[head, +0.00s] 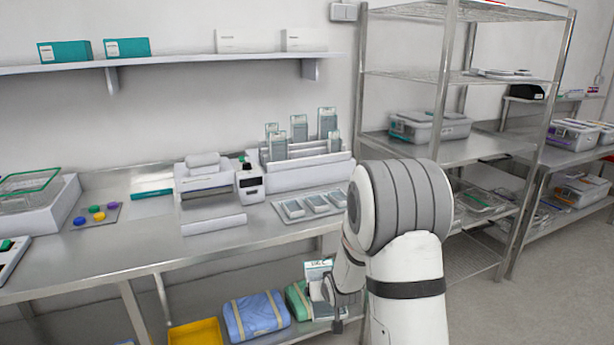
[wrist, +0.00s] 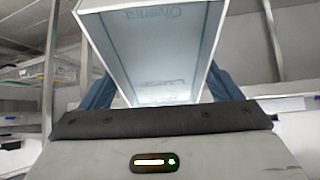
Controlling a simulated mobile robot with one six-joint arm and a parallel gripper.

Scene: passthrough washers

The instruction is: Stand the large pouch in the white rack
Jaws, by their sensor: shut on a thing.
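My gripper (head: 333,290) is low in front of the workbench's front edge, below the bench top in the head view. It is shut on a large pouch (head: 318,269), pale with a teal-grey print. The white rack (head: 318,167) stands at the back of the bench, above and left of the gripper. Several pouches stand upright in its stepped slots.
A tray (head: 279,209) with several flat pouches lies in front of the rack. Blue (head: 256,314) and green bundles lie on the lower shelf. A wire shelf unit (head: 440,105) stands to the right.

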